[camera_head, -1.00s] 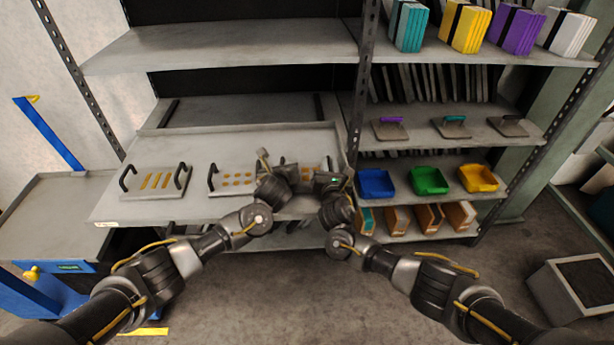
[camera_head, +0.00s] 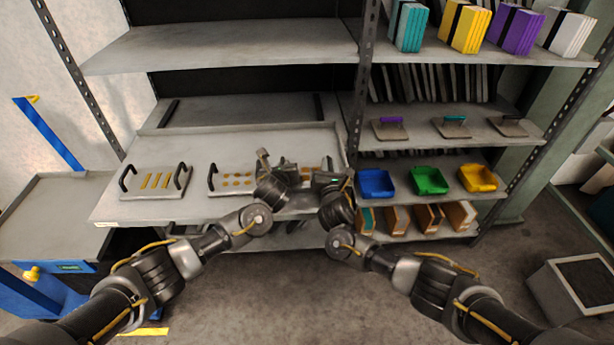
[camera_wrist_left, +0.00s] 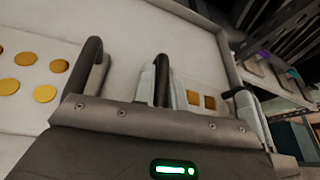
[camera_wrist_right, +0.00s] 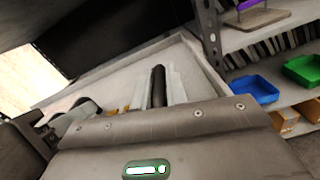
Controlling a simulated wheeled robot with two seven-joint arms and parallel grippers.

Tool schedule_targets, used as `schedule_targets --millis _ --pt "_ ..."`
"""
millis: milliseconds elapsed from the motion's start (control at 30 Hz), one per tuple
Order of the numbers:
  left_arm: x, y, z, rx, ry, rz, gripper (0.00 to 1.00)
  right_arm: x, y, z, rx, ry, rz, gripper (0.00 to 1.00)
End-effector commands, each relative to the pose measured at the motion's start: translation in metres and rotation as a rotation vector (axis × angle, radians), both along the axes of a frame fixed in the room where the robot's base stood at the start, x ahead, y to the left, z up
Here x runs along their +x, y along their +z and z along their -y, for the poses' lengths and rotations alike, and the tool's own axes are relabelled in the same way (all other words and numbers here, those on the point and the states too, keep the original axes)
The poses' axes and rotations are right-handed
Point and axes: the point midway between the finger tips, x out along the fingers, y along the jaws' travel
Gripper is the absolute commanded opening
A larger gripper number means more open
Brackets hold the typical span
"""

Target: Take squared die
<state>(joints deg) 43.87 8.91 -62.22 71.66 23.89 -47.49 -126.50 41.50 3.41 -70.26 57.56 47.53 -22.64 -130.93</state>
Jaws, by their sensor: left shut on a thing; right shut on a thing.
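The squared die, a grey plate with square gold pads, lies at the right of the wide shelf; its pads (camera_head: 308,170) show between my grippers in the head view. Two pads (camera_wrist_left: 194,98) also show in the left wrist view. My left gripper (camera_head: 267,160) is shut on its left black handle (camera_wrist_left: 162,78). My right gripper (camera_head: 330,168) is shut on its right black handle (camera_wrist_right: 158,86). My grippers hide much of the plate, and I cannot tell whether it is clear of the shelf.
The round-pad die (camera_head: 236,180) is close on the left, its handle (camera_wrist_left: 88,66) beside my left gripper. The bar-pad die (camera_head: 156,182) is further left. A rack post (camera_head: 358,100) stands close on the right, with blue (camera_head: 376,184), green (camera_head: 430,181) and yellow bins beyond.

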Motion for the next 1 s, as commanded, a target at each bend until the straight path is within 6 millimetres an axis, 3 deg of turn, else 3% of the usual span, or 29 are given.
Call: schedule_targets --millis 667,1000 --pt "0.001 0.005 0.000 -0.005 0.002 0.004 0.00 0.000 0.005 0.000 0.005 -0.001 0.003 0.00" --pt "0.001 0.031 0.001 -0.005 0.001 0.005 0.00 0.000 0.030 0.000 0.005 -0.002 0.003 0.00"
